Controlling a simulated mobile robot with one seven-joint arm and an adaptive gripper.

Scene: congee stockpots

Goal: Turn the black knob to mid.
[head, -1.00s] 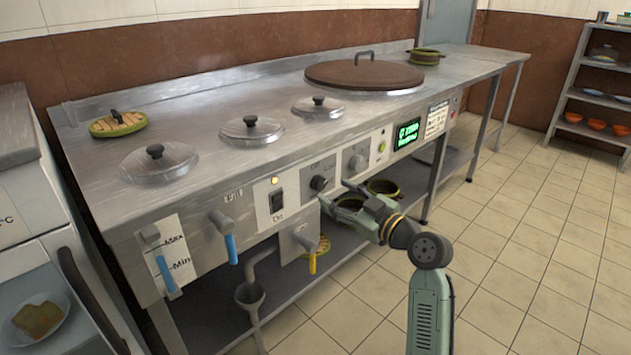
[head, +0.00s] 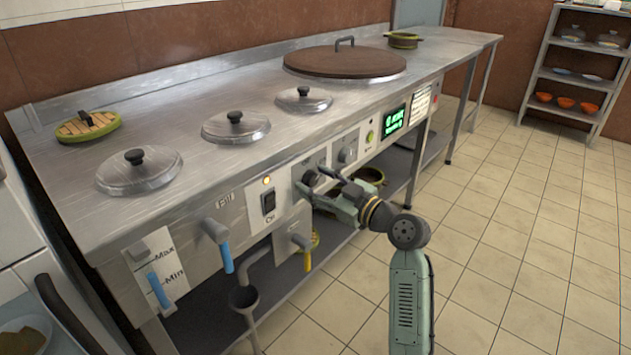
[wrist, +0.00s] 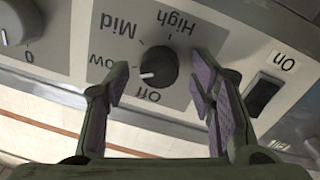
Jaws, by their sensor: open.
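The black knob (wrist: 158,66) is on a light panel labelled Off, Low, Mid and High. In the wrist view its white pointer mark lies between Off and Low. In the head view the knob (head: 310,177) shows on the front of the steel counter, beside my gripper (head: 328,188). My gripper (wrist: 163,82) is open in the wrist view, one finger on each side of the knob. Gaps show between the knob and both fingers, and nothing is held. I cannot tell how far the fingertips are from the panel.
A black rocker switch (wrist: 263,92) marked On is close to the right finger. A grey knob (wrist: 18,22) is at the left. Blue-handled levers (head: 220,245) and a yellow-handled one (head: 304,254) stick out of the counter front. The tiled floor (head: 500,250) at right is clear.

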